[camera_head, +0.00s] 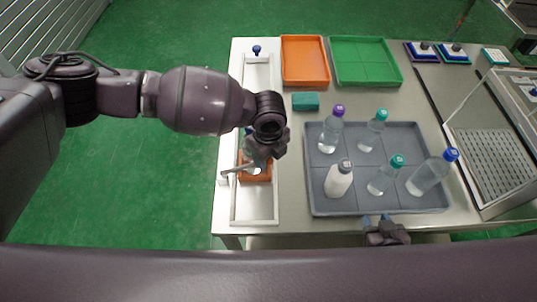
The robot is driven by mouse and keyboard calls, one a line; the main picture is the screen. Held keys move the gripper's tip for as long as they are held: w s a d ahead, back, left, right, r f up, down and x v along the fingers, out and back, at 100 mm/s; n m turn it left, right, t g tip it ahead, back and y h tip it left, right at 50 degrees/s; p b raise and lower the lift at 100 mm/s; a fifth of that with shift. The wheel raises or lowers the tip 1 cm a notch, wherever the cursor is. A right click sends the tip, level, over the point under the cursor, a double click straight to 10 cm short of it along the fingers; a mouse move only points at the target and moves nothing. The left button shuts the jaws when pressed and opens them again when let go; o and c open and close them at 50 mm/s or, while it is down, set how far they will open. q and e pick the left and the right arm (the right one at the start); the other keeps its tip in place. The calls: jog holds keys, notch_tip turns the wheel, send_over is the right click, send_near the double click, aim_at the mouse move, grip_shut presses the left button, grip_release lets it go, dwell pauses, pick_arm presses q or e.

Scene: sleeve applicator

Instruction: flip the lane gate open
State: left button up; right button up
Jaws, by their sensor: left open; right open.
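The white lane (263,80) runs along the left end of the table as a long framed track. A light bar, which looks like the lane gate (233,171), sticks out over the lane's left rail near an orange-brown block (262,178). My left gripper (257,166) is open above this part of the lane, close to the bar; I cannot tell whether they touch. The gripper and wrist hide part of the lane and of what is inside it. My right gripper (377,219) is open and empty at the table's front edge, just below the grey tray.
The grey tray (316,208) holds several bottles with purple, teal, blue and dark caps. An orange tray (304,62) and a green tray (365,62) lie at the back. A teal block (305,101) sits beside the lane. A glass-sided station (490,150) stands at the right.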

pick_arm(q)
jog(key=shift+f, duration=0.4)
grip_shut()
jog(key=shift+a+r+h, duration=0.65)
jog(key=shift+r+h, duration=0.05)
jog(key=shift+r, duration=0.05)
